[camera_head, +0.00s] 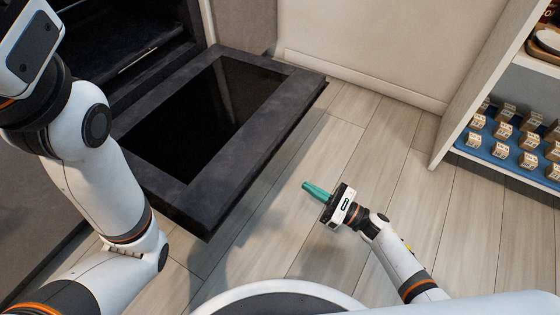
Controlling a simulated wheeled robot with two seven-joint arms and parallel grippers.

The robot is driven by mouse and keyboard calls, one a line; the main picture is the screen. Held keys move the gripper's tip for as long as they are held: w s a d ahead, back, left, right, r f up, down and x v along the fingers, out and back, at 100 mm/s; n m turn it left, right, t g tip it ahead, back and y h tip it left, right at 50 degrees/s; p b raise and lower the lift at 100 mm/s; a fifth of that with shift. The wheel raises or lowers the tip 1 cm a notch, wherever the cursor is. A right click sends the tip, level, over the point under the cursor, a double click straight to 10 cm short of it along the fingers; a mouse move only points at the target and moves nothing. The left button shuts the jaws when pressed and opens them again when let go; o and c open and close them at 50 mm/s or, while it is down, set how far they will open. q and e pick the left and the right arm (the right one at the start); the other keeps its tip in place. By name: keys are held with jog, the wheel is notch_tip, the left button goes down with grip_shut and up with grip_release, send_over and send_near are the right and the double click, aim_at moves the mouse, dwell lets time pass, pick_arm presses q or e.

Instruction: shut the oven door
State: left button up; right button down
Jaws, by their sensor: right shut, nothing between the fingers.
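The oven door (289,108) is dark grey with a black glass panel. It hangs open, folded down and out from the oven (120,50) at the upper left. The oven's dark inside and a rack edge show behind the door. My right gripper (312,189), with teal fingers, is shut and empty. It is above the wood floor, to the right of the door's near right edge and apart from it. My left arm covers the left part of the door and oven front. The left gripper's fingers are not visible.
A white shelf unit (445,135) stands at the right, with several small boxes on a blue tray (487,152). A cream wall (360,45) closes off the back. The wood floor (370,130) between the door and shelf is clear. A grey cabinet front lies at the left.

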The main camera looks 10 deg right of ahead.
jog(key=w+a+r+b, duration=0.3)
jog(key=w+a+r, duration=0.2)
jog(key=a+r, duration=0.1)
jog(key=shift+w+a, duration=0.25)
jog(key=shift+a, duration=0.6)
jog(key=shift+r, duration=0.15)
